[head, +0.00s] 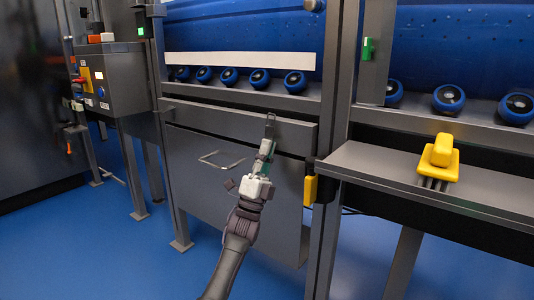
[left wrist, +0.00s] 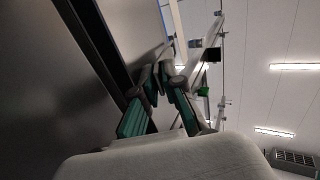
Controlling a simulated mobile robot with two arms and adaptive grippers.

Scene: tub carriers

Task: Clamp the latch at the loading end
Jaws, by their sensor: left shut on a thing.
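My left gripper (head: 268,140) reaches up from below to the dark rail across the front of the carrier frame. It is shut on the latch (head: 270,118), a small dark upright piece at the rail, just above its fingertips. In the left wrist view, the two green-padded fingers (left wrist: 164,75) converge near the dark frame. A pale bar (left wrist: 207,45) shows beyond them; I cannot tell if it is part of the latch. The fingers hide much of the contact. My right gripper is not in view.
Blue tubs (head: 240,35) with rollers stand above the rail. A grey shelf (head: 380,170) at the right carries a yellow tool (head: 440,160). A control box (head: 112,78) stands at the left. A wire handle (head: 222,160) is on the panel below. Blue floor is clear in front.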

